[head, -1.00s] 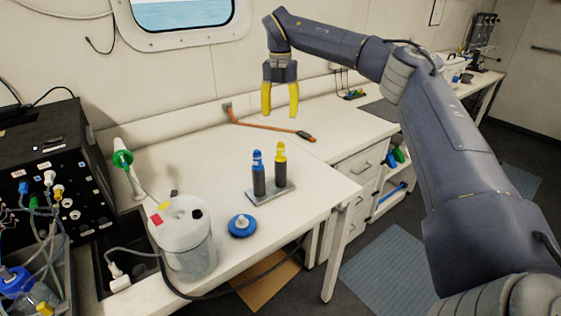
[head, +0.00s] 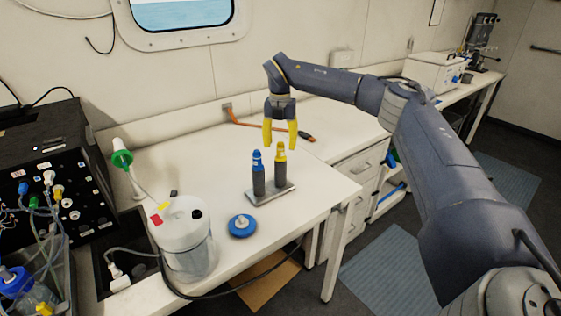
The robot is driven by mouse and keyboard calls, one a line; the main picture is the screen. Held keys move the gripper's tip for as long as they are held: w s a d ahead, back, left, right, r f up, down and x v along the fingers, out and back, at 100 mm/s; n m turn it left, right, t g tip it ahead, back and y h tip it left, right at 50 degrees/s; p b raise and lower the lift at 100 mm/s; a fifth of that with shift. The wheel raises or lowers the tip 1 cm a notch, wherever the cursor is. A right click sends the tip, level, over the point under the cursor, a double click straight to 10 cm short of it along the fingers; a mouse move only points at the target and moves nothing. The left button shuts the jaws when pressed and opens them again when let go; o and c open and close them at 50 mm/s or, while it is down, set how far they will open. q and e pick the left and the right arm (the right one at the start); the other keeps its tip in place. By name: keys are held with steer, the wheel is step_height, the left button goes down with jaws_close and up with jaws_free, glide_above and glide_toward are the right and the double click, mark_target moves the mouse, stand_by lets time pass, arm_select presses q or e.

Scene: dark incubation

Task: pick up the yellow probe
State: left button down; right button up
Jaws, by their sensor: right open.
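The yellow probe (head: 281,170) has a yellow top and a dark body. It stands upright in a small grey holder (head: 284,191) on the white bench. A blue-topped probe (head: 258,175) stands beside it on the left. My right gripper (head: 280,147) points down with its yellow fingers spread and empty. In the picture its fingertips flank the top of the yellow probe; whether they are around it or behind it I cannot tell. My left gripper is not in view.
A white container (head: 184,245) and a blue round lid (head: 242,226) stand on the bench (head: 330,185) to the left and front. An orange strap (head: 245,123) lies behind. A black instrument box (head: 50,165) is at far left. The bench right of the holder is clear.

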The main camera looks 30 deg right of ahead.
mark_target(281, 153)
steer(key=shift+d+f, duration=0.15)
steer(key=shift+f, duration=2.15)
jaws_close()
